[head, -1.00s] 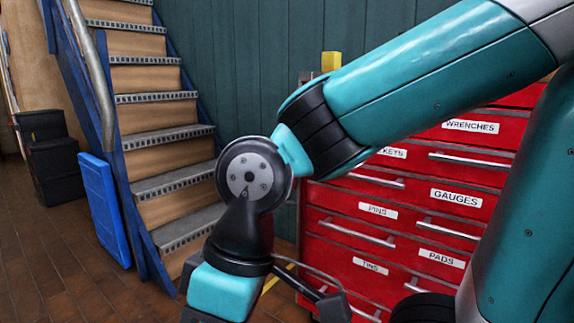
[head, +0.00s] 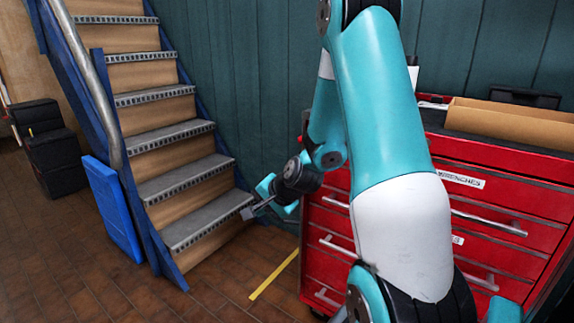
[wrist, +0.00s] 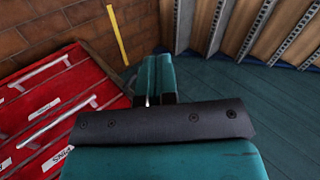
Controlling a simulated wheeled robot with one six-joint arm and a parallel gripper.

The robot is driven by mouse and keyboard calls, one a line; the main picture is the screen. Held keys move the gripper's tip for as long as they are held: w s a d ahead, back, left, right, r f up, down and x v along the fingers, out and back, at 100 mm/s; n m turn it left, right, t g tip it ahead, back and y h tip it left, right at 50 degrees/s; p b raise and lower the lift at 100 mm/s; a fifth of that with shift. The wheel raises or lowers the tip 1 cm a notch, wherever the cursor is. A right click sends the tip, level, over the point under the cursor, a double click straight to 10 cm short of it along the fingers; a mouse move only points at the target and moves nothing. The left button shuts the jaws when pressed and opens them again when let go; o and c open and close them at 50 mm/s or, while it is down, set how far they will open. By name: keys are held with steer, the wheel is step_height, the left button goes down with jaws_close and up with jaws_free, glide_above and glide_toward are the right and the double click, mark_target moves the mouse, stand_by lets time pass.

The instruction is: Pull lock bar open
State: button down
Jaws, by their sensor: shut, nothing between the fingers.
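The red tool cabinet (head: 460,150) stands at the right, with labelled drawers and grey handles. All the drawers I can see look shut. I cannot clearly make out a lock bar on it; my arm covers much of its front. My gripper (head: 248,212) is left of the cabinet, in front of the lower stairs, apart from the cabinet and pointing left. In the wrist view its teal fingers (wrist: 154,80) are together and empty. The cabinet front (wrist: 65,120) shows at the left of that view, beside the fingers.
Stairs (head: 165,155) with a blue side rail rise at the left. A blue panel (head: 112,208) leans there, with dark boxes (head: 50,150) behind. A yellow strip (head: 273,275) lies on the brown floor. The floor before the stairs is clear.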

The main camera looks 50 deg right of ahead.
steer(key=s+d+m+h+p, duration=0.45)
steer(key=d+m, duration=0.25)
steer(key=d, duration=0.6)
steer(key=w+r+x, duration=0.1)
steer(key=x, duration=1.1)
steer(key=shift+w+r, duration=0.25)
steer(key=shift+w, duration=0.3)
